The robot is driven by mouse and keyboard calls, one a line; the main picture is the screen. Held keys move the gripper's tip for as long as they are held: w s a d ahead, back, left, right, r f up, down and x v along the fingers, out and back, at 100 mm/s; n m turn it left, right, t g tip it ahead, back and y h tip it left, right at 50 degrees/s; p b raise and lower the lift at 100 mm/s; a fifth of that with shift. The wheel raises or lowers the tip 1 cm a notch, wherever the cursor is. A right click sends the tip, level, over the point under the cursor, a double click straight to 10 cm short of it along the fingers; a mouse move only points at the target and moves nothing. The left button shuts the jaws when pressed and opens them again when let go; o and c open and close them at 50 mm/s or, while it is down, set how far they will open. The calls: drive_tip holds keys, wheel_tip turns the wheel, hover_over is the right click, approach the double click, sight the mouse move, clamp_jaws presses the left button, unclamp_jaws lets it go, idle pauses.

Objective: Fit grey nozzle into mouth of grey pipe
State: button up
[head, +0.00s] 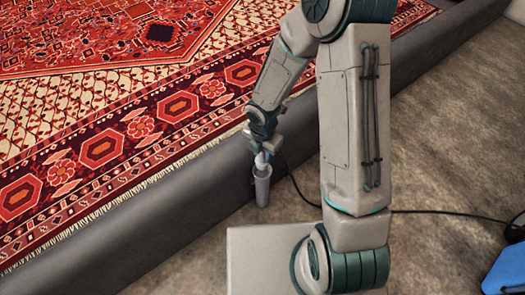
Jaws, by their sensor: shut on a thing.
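A grey pipe (262,189) stands upright on the floor, close to the dark grey kerb, in the head view. My gripper (262,157) is right above the pipe, pointing down, and is shut on a small light grey piece at the pipe's top, which looks like the grey nozzle (261,163). The fingers hide most of the nozzle. I cannot tell whether its tip is inside the pipe's mouth, at the rim or just above it.
A red patterned rug (130,120) with a pale fringe lies behind the dark grey kerb (150,222). A black hose or cable (440,212) runs over the brown floor. A blue object (508,272) stands at the lower right. The floor at right is otherwise open.

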sight(263, 161)
drive_tip(key=shift+f+b, duration=0.7)
drive_tip(key=shift+f, duration=0.4)
drive_tip(key=shift+f+b, duration=1.1)
drive_tip(key=shift+f, duration=0.75)
drive_tip(key=o, duration=1.1)
drive_tip(key=shift+c, duration=0.2)
wheel_tip(263, 161, up, 14)
drive_tip(key=p, duration=0.8)
drive_tip(key=shift+d, duration=0.1)
